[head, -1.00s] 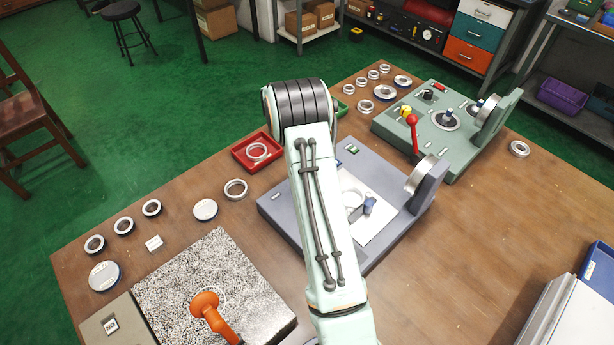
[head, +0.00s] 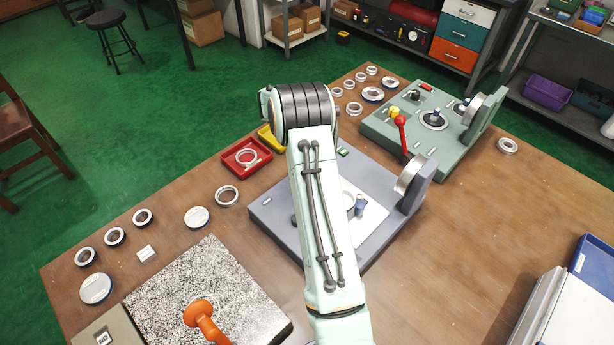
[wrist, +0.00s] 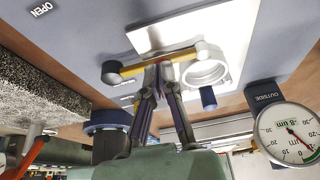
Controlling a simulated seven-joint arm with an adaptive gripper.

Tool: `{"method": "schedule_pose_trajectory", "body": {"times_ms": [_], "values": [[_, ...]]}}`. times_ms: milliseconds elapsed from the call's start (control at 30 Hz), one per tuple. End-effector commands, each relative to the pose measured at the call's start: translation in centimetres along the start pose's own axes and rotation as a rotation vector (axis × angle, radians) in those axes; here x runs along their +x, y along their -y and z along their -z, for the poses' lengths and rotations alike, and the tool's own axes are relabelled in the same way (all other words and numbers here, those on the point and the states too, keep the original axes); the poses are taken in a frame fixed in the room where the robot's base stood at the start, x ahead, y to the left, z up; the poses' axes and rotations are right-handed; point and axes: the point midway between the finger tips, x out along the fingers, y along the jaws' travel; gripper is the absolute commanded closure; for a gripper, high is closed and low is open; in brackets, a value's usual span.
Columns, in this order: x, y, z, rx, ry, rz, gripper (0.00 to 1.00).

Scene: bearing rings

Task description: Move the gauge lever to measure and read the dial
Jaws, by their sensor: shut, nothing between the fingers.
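The grey-blue gauge (head: 285,215) stands mid-table in the head view, partly behind my arm; its dial (head: 410,175) is seen from the side. In the wrist view the dial (wrist: 290,133) faces me beside an OUTSIDE label; its red needle slants toward lower right, but its exact value is too small to read surely. A lever with a yellow bar and grey round knob (wrist: 112,72) lies across the white plate. A pale ring (wrist: 206,72) sits beside a blue post (wrist: 208,98). My gripper (wrist: 160,72) is shut and empty, its fingertips at the bar; contact is unclear.
A green gauge with a red lever (head: 401,122) stands behind right. A red tray (head: 246,157) holds a ring. A speckled stone plate (head: 215,290) with an orange handle (head: 203,315) lies front left. Loose rings lie along the table's left and far edges. The right front is clearer.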

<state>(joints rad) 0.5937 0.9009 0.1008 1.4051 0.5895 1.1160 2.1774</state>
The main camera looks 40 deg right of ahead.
Motion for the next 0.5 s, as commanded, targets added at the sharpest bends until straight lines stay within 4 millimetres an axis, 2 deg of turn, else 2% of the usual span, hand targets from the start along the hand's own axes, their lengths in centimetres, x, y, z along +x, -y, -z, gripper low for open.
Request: {"method": "schedule_pose_trajectory", "body": {"times_ms": [167,333,500], "values": [[-0.5,-0.1,-1.4,-0.002,0.001,0.002,1.0],[-1.5,-0.2,-4.1,-0.001,0.002,0.003,1.0],[-6.1,-0.3,-3.8,0.0,0.003,0.005,1.0]]}}
